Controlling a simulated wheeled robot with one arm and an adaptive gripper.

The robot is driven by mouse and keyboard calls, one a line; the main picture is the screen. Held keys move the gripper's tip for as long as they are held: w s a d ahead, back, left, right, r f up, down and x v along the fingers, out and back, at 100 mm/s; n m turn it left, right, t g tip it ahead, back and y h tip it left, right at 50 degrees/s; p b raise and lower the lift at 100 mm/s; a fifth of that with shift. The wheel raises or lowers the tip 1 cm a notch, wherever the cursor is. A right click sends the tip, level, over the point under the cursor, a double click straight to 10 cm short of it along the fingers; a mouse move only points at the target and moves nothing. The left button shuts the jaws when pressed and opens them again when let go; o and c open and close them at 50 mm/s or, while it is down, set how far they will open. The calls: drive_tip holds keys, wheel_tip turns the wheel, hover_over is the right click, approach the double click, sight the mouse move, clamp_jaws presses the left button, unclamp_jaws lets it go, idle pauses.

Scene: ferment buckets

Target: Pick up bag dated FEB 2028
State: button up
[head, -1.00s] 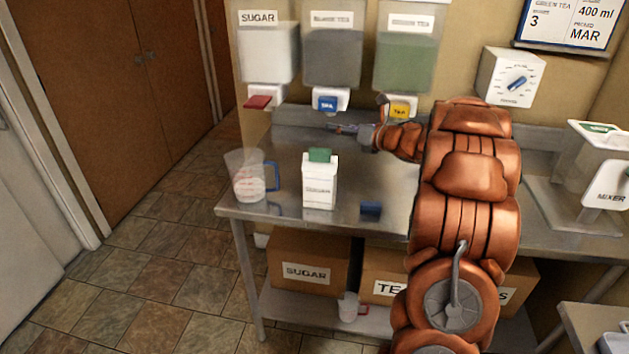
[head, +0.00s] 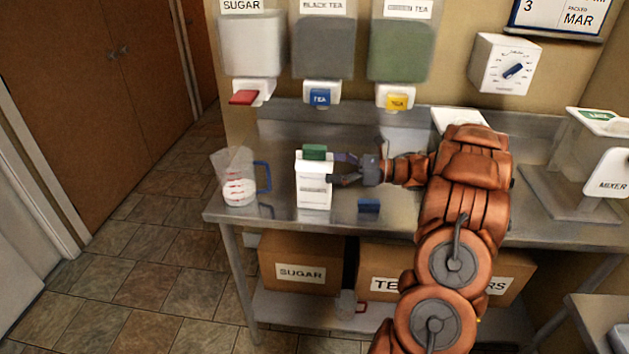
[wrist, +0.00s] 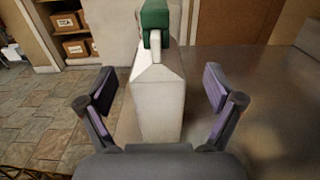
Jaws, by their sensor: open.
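A white carton-like bag (head: 314,186) with a green clip (head: 314,152) on top stands upright on the steel table. Its printed label is too small to read now, and I see no FEB 2028 date on it. My gripper (head: 345,168) is open at the bag's right side. In the wrist view the bag (wrist: 158,98) stands between and beyond the two spread fingers of my gripper (wrist: 160,92), with gaps on both sides. The green clip (wrist: 154,17) rises at the top of that view.
A clear measuring jug (head: 238,180) with a blue handle stands left of the bag. A small blue block (head: 369,206) lies to its right front. Dispensers (head: 322,48) hang behind the table (head: 277,220). A mixer (head: 605,172) stands at the far right.

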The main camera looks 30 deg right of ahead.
sight(314, 166)
drive_tip(key=p+x, duration=0.2)
drive_tip(key=x, duration=0.1)
drive_tip(key=shift+a+r, duration=0.15)
drive_tip(key=shift+a, duration=0.1)
drive_tip(key=shift+w+a+f, duration=0.2)
drive_tip(key=shift+w+a, duration=0.3)
clamp_jaws()
